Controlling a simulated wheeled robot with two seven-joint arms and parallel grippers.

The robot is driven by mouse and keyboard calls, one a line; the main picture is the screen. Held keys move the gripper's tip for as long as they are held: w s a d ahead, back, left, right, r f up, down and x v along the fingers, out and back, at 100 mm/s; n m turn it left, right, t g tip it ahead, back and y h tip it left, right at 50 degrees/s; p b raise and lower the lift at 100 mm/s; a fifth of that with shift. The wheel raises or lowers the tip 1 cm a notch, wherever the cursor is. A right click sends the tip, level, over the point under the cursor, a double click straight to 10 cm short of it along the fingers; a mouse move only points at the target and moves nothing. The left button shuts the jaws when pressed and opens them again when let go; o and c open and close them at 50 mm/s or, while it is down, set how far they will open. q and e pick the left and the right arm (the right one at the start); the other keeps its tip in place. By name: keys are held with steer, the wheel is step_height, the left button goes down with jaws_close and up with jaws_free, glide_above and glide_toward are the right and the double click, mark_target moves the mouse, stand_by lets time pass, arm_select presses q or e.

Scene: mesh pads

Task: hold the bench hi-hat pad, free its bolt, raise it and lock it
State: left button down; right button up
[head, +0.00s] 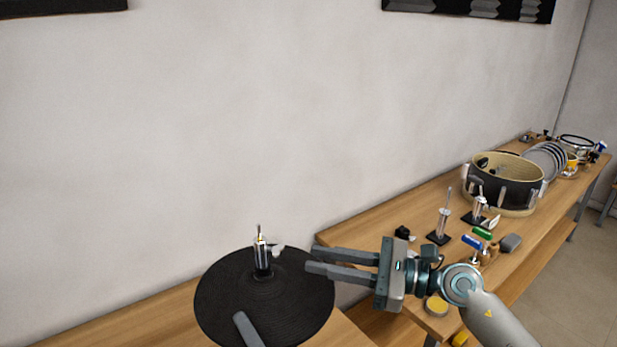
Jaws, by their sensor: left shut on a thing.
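The hi-hat pad (215,300) is a black round ridged disc at the lower middle of the head view. A metal rod with a silver clutch (261,252) rises from its centre. A pale wing-shaped bolt (277,249) sticks out to the right of the clutch. My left gripper (242,319) shows only as a grey finger over the pad's near edge; it is shut on the pad, and the rest is out of frame. My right gripper (312,259) comes in from the right with its two fingers apart and empty, tips just right of the bolt.
A long wooden bench (408,213) runs along the wall. On it stand a drum shell (505,185), stacked grey discs (543,160), small rod stands (441,227) and loose tools. A round yellow-topped tin (436,305) sits near the bench's near edge, beside my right arm.

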mark_target(283, 251)
steer(key=m, duration=0.1)
steer(key=a+m, duration=0.1)
steer(key=m, duration=0.2)
steer(key=shift+w+a+r, duration=0.15)
steer(key=shift+a+r, duration=0.1)
stand_by(0.4)
steer(key=n, duration=1.2)
steer(key=a+n, duration=0.1)
steer(key=n, duration=0.5)
steer(key=shift+w, duration=0.15)
steer(key=shift+w+a+n, duration=0.1)
steer(key=shift+a+n, duration=0.25)
steer(key=shift+n, duration=0.05)
steer(key=shift+x, duration=1.6)
jaws_close()
